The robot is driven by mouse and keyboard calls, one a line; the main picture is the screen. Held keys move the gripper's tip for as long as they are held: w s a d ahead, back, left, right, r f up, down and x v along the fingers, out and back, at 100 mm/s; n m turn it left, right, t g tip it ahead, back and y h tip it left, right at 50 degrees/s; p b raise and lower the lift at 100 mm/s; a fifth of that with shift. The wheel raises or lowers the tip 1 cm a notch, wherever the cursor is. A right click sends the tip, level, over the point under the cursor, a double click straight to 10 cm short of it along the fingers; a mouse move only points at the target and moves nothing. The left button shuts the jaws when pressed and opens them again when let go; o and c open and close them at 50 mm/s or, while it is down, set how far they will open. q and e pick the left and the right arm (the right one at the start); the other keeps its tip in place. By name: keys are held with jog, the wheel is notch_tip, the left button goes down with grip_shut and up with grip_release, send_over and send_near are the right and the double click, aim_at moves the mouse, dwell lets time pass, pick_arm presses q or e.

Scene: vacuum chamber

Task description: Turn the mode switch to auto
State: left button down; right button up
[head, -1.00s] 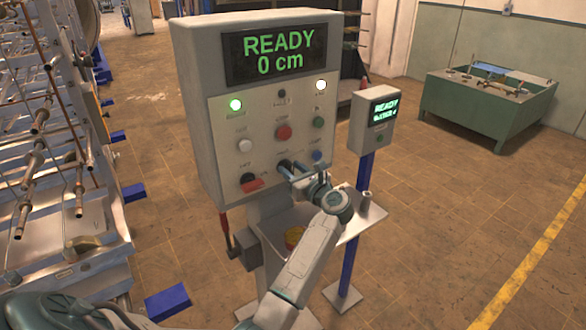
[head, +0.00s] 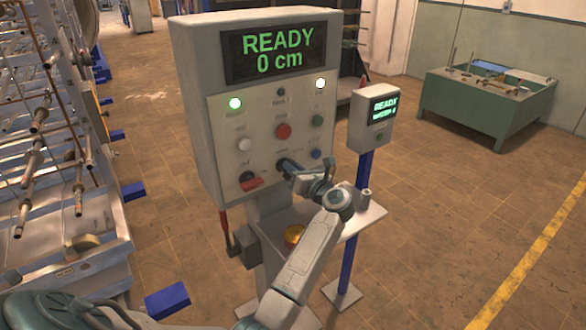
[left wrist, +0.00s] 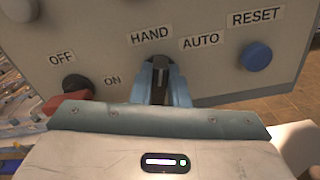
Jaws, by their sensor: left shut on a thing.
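The mode switch (left wrist: 160,66) is a black knob on the grey control panel, below the labels HAND and AUTO in the left wrist view. My left gripper (left wrist: 160,84) is shut on it, with one blue-grey finger on each side. A pale mark shows on the knob, but I cannot tell clearly which label it points to. In the head view my left gripper (head: 288,168) is at the lower middle of the control panel (head: 208,140) and hides most of the switch. My right gripper is not in view.
A red OFF/ON switch (left wrist: 66,103) is left of the mode switch, and a blue RESET button (left wrist: 256,56) is to its right. The panel display (head: 275,53) reads READY, 0 cm. A smaller display box (head: 372,120) stands on a blue post at the right.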

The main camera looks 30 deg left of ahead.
pick_arm(q)
jog(key=shift+w+d+f+m+p, duration=0.15)
jog(key=shift+m+p, duration=0.35)
jog(key=shift+m, duration=0.9)
jog(key=shift+w+a+f+m+p, duration=0.1)
jog(key=shift+m+p, duration=0.4)
jog(key=shift+m, duration=0.9)
jog(key=shift+w+d+f+m+p, duration=0.15)
jog(key=shift+m+p, duration=0.35)
jog(key=shift+m, duration=0.9)
jog(key=c, duration=1.4)
grip_release()
jog(key=b+v, duration=0.5)
jog(key=v, duration=0.5)
jog(key=shift+d, duration=0.35)
